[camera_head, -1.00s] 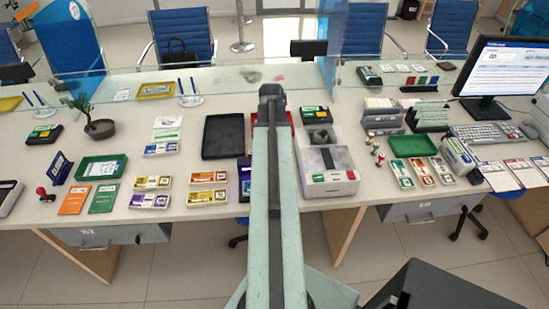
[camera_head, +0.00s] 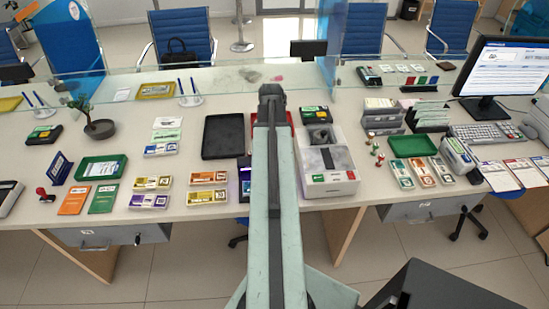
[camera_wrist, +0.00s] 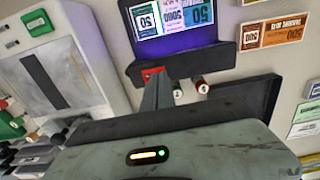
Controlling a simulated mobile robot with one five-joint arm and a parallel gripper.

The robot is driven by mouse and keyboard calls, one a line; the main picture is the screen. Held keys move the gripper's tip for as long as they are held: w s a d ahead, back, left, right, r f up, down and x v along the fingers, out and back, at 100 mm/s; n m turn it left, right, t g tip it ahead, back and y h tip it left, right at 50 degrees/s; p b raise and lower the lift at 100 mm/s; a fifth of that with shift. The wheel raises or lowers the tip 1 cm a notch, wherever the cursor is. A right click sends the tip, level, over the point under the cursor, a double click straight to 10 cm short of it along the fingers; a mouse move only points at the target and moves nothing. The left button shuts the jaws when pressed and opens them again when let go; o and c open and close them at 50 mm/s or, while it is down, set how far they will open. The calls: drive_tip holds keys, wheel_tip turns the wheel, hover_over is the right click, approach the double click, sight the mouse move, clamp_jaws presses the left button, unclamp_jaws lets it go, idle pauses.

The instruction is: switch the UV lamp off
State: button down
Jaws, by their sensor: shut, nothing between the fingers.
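The UV lamp (camera_wrist: 185,58) is a dark unit at the top of the wrist view, its bay glowing violet over banknotes. In the head view only its left part (camera_head: 243,172) shows; my arm hides the rest. A small red switch (camera_wrist: 152,72) sits on the lamp's near edge. My gripper (camera_wrist: 156,82) is shut and empty, its dark fingertips right at the red switch in the wrist view. I cannot tell whether they touch or press it. In the head view my gripper is hidden behind my arm.
A white counting machine (camera_head: 328,185) stands close to the right of my arm. A black tray (camera_head: 222,137) lies behind the lamp, and banknote bundles (camera_head: 207,197) lie to its left.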

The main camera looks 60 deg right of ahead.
drive_tip(key=shift+f+b, duration=0.9)
idle(0.5)
wheel_tip(320, 180, up, 7)
drive_tip(key=p, duration=0.7)
idle(0.4)
